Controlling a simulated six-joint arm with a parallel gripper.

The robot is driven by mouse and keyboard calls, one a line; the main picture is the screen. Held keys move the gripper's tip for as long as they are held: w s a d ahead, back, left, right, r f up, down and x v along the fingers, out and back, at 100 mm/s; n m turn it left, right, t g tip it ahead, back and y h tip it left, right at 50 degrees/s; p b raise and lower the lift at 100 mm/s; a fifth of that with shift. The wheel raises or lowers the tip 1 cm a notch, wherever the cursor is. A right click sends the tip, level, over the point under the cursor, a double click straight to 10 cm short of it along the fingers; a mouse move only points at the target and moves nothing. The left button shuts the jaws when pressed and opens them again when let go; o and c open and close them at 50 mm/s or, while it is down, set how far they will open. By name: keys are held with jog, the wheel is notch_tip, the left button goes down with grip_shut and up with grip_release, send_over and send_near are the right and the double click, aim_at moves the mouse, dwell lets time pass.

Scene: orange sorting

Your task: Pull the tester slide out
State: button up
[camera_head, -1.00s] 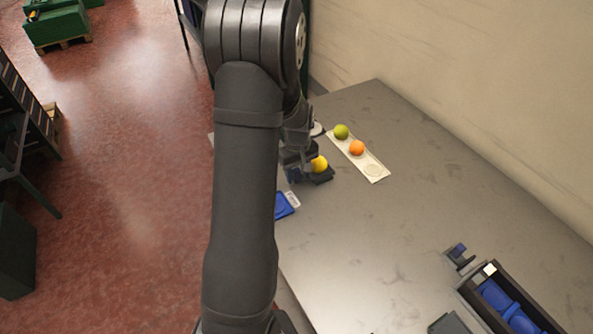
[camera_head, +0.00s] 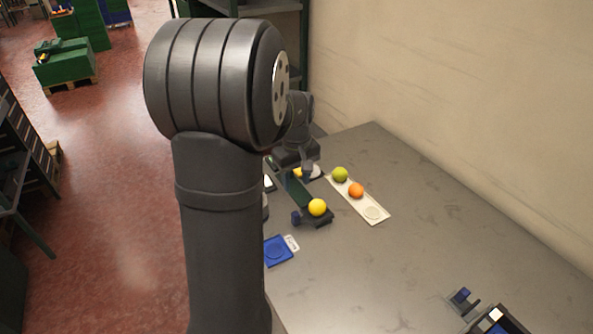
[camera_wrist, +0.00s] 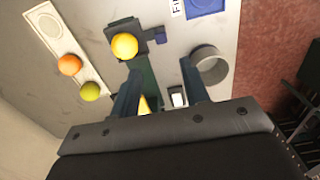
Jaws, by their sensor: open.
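The tester slide (camera_head: 322,219) is a dark plate with a blue tab (camera_head: 297,217) on its side, and a yellow fruit (camera_head: 317,207) rests on it. A green channel (camera_head: 292,184) runs from the slide towards my gripper. In the wrist view the slide (camera_wrist: 123,27) is beyond my fingertips, with its blue tab (camera_wrist: 160,37) to the right. My gripper (camera_wrist: 160,82) is open, its fingers apart over the channel area and clear of the tab. Its fingertips are partly hidden in the head view. A yellow piece (camera_wrist: 144,105) shows beside the left finger, partly hidden.
A white tray (camera_head: 345,200) holds a green fruit (camera_head: 340,174) and an orange one (camera_head: 356,190); its near recess is empty. A grey round cup (camera_wrist: 211,66) stands by the right finger. A blue pad (camera_head: 278,251) lies near the table edge. The table's middle is clear.

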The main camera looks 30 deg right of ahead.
aim_at(296, 213)
jog(key=shift+r, duration=1.45)
jog(key=shift+f, duration=0.1)
notch_tip(296, 213, down, 18)
jog(key=shift+w+r, duration=0.1)
jog(key=shift+r, duration=0.15)
jog(key=shift+w, duration=0.15)
jog(key=shift+r, duration=0.1)
